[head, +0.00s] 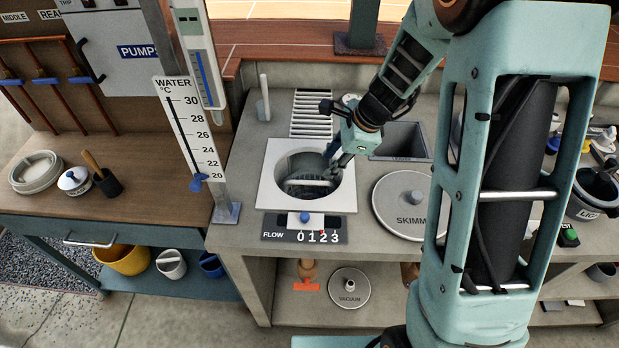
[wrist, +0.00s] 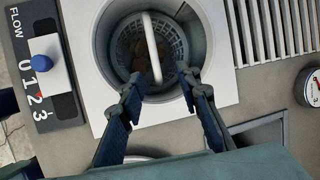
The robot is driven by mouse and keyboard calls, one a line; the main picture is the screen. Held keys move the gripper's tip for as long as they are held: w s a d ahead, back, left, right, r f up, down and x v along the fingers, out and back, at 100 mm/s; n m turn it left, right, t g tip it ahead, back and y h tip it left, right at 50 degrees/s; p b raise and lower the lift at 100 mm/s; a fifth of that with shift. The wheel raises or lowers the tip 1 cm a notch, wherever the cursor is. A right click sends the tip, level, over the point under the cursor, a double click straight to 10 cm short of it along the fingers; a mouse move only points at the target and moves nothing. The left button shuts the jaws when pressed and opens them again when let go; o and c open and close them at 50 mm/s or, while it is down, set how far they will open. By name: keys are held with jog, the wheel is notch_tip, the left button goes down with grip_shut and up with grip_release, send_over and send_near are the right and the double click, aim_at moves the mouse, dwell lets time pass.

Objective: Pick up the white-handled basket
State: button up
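The basket (head: 305,189) is a dark perforated strainer with a white bar handle. It sits inside the round opening of a white square plate (head: 340,203) set in the grey counter. In the wrist view the basket (wrist: 178,50) holds some brownish bits, and its white handle (wrist: 153,45) arches across the middle. My gripper (head: 334,172) is above the right side of the opening in the head view. In the wrist view my gripper (wrist: 160,82) is open, its two fingers apart near the rim, with the handle's near end between them in the picture. I cannot tell whether they touch it.
A FLOW slider panel (head: 304,228) lies in front of the opening. A round SKIMMER lid (head: 403,203) and a dark square recess (head: 401,140) are to the right. A slatted grille (head: 319,113) is behind. A thermometer board (head: 188,127) stands at left.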

aim_at(308, 182)
jog(key=shift+m, duration=0.3)
jog(key=a+f, duration=0.4)
jog(key=f, duration=0.1)
jog(key=shift+w+b, duration=0.2)
jog(key=shift+b, duration=0.15)
jog(key=shift+b+x, duration=0.3)
jog(key=shift+x, duration=2.75)
jog(key=shift+d, duration=0.15)
jog(key=shift+c, duration=0.6)
grip_shut()
